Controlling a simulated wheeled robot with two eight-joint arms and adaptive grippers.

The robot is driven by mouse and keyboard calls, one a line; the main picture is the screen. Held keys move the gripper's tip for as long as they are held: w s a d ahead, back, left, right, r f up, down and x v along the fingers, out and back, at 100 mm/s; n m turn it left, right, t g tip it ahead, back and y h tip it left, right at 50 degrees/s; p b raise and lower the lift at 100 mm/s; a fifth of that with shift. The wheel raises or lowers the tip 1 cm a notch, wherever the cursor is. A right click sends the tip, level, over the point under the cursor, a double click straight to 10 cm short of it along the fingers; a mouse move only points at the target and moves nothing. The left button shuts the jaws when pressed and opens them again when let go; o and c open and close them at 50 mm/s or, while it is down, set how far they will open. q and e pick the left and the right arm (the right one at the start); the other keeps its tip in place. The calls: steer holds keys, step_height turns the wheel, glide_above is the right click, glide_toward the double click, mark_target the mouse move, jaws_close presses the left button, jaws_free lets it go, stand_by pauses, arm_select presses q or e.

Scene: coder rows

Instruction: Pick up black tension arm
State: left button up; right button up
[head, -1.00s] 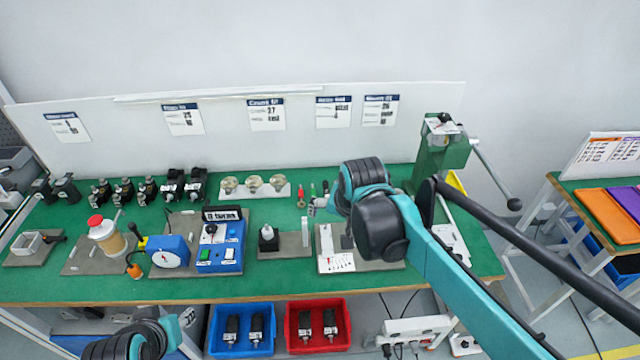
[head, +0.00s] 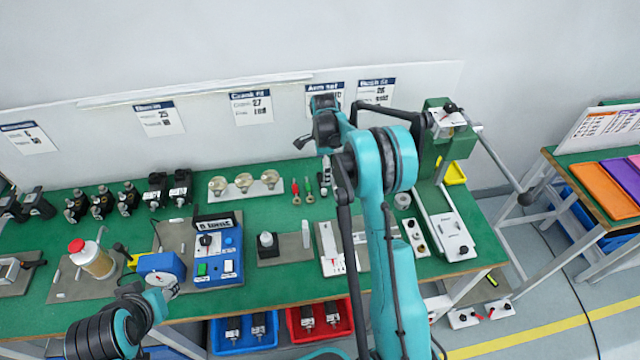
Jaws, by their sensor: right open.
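I cannot single out the black tension arm with certainty; my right arm covers part of the grey plate (head: 361,233) beside the white card holder (head: 331,250). My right gripper (head: 312,128) reaches over the back of the bench, in front of the wall panel, below the arm label. It is open, and I see nothing held in it. Small tools and a white-and-black piece (head: 326,170) lie on the green bench just below it. My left gripper (head: 145,295) is low at the left, near the blue dial gauge; its fingertips are unclear.
The green bench (head: 275,215) carries black motor units (head: 180,188), round metal parts (head: 243,182) and a blue control box (head: 218,262). A green press (head: 435,150) with a long lever stands right of my arm. Blue (head: 262,345) and red (head: 300,335) bins sit below the front edge.

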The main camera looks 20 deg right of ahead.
step_height(320, 180, down, 7)
steer(key=b, duration=0.2)
steer(key=shift+w+a+b, duration=0.1)
steer(key=shift+w+b, duration=0.05)
steer(key=shift+b, duration=0.15)
steer(key=shift+r, duration=0.1)
steer(key=c, duration=2.1)
